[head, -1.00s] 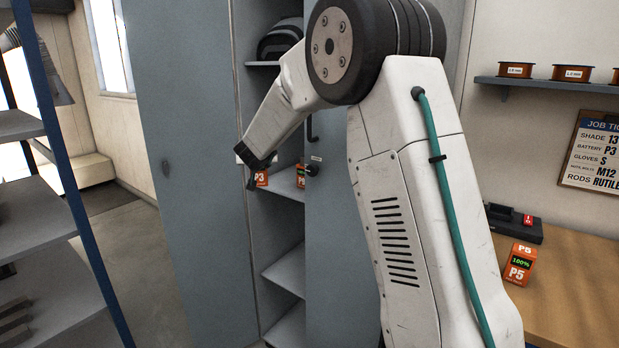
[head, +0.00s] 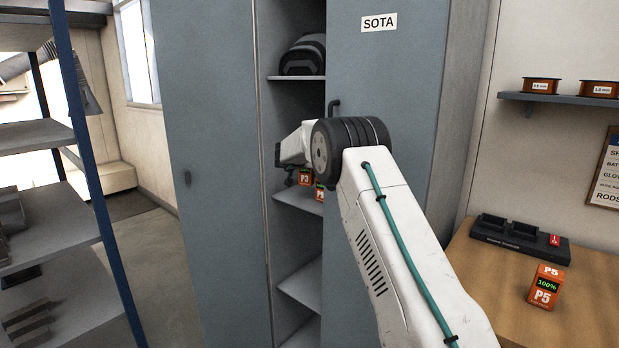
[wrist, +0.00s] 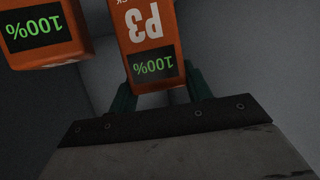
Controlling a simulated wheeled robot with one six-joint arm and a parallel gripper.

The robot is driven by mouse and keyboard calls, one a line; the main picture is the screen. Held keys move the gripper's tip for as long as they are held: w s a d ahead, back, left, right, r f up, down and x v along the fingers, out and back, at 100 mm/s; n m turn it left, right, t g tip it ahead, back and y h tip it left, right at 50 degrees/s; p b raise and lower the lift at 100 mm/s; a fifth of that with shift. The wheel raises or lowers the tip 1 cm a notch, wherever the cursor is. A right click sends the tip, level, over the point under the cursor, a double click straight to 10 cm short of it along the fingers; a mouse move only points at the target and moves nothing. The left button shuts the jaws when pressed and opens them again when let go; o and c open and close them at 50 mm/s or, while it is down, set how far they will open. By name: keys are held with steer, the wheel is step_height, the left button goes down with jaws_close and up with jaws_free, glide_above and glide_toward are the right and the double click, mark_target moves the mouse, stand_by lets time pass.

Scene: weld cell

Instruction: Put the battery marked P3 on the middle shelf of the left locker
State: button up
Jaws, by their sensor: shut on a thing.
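The orange battery marked P3 (head: 305,177) is inside the open locker, at its middle shelf (head: 297,198). My gripper (wrist: 158,88) is shut on it, with a green finger on each side in the wrist view. P3's label and its 100% display appear upside down there (wrist: 149,30). In the head view my wrist and gripper (head: 291,172) reach into the locker from the right, partly hidden by my arm. I cannot tell whether P3 touches the shelf.
A second orange battery (head: 319,193) stands on the same shelf, close beside P3; it also shows in the wrist view (wrist: 42,30). A dark helmet-like item (head: 304,55) is on the upper shelf. The SOTA door (head: 385,90) borders the opening's right. Battery P5 (head: 545,287) and a charger (head: 520,238) are on the bench.

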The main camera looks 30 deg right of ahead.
mark_target(305, 173)
steer(key=shift+f, duration=2.05)
